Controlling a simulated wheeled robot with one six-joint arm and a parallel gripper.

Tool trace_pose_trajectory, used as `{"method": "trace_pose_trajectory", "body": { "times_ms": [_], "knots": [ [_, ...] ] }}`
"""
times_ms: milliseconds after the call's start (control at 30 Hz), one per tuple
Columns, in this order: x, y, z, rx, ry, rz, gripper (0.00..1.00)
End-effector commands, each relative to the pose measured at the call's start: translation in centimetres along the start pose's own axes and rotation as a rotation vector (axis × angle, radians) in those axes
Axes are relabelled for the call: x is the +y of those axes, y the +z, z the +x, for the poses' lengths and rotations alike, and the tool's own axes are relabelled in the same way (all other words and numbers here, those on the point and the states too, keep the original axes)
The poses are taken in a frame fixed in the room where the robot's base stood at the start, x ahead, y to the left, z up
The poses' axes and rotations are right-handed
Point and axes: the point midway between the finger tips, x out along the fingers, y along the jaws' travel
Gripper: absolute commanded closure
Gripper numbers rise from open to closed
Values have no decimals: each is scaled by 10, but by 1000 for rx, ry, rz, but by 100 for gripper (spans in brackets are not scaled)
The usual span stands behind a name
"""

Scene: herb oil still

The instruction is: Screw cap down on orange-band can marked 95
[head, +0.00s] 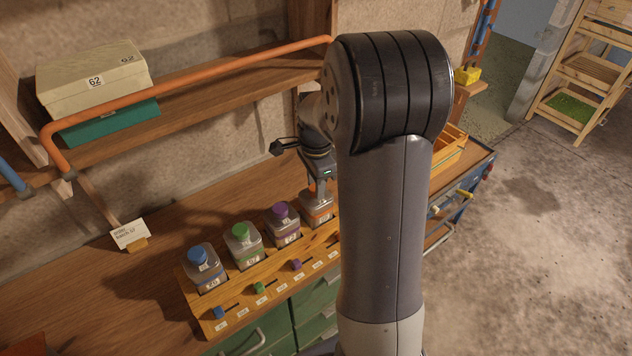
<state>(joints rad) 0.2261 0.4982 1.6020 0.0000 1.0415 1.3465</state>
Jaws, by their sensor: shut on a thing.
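The orange-band can (317,210) stands in the wooden rack at its right end, partly hidden by my arm. Its label is too small to read surely. My gripper (320,182) points down directly over this can, with its fingers at the can's top. It is shut on what looks like the orange cap, which the fingers mostly hide. I cannot tell how far the cap sits on the neck.
Blue-capped (205,270), green-capped (243,246) and purple-capped (283,225) cans stand in the wooden rack (195,306) to the left. An orange pipe (190,82) crosses in front of the shelf. The bench left of the rack is mostly clear.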

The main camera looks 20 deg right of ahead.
Motion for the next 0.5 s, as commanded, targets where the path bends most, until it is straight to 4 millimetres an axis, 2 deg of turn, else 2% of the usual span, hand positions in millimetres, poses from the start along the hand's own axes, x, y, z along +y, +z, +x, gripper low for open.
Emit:
{"method": "trace_pose_trajectory", "body": {
  "times_ms": [300,333,500],
  "knots": [
    [0,0,0,0,0,46,94],
    [0,0,0,0,0,46,69],
    [0,0,0,0,0,45,55]
  ]
}}
